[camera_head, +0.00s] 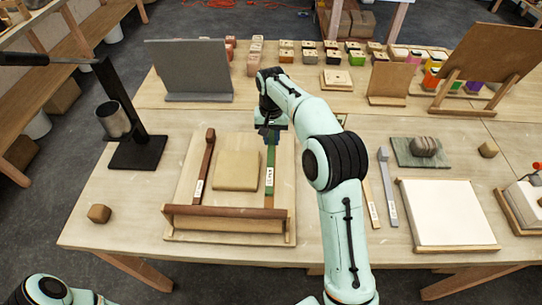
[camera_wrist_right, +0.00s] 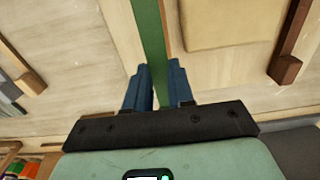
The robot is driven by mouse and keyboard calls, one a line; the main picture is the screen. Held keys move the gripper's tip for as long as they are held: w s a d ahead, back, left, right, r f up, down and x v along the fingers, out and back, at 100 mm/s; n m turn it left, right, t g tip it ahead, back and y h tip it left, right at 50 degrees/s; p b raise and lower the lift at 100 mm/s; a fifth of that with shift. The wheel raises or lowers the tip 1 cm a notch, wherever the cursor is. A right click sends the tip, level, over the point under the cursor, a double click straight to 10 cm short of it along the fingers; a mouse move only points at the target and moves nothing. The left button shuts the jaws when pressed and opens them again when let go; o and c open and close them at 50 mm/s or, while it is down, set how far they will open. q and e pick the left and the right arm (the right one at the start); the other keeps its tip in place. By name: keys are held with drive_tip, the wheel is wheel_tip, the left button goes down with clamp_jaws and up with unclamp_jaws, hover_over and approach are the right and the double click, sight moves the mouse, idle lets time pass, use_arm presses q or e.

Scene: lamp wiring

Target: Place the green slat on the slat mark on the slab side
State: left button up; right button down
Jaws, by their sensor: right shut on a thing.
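The green slat (camera_head: 271,156) is long and thin with a white label, to the right of the tan clay slab (camera_head: 236,171) and roughly parallel to its side. My right gripper (camera_head: 270,131) is shut on the slat near its far end. In the right wrist view the slat (camera_wrist_right: 149,35) runs between the blue fingers (camera_wrist_right: 155,85), with the slab (camera_wrist_right: 212,20) beside it, a gap between. I cannot tell whether the slat touches the board (camera_head: 180,190). No slat mark can be made out. My left gripper is out of view.
A brown slat (camera_head: 204,162) lies on the slab's left side. Two loose strips (camera_head: 387,183) and a white-topped tray (camera_head: 447,211) are to the right. A black stand (camera_head: 137,151) is at left.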

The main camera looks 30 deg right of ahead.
drive_tip(key=shift+s+f, duration=0.15)
drive_tip(key=shift+f, duration=1.35)
wheel_tip(320, 180, down, 5)
drive_tip(key=shift+f+b, duration=0.15)
drive_tip(key=shift+b, duration=0.3)
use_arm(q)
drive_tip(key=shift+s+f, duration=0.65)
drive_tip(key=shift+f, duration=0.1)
use_arm(e)
drive_tip(key=shift+w, duration=0.25)
drive_tip(key=shift+f, duration=0.15)
drive_tip(key=c, duration=1)
unclamp_jaws()
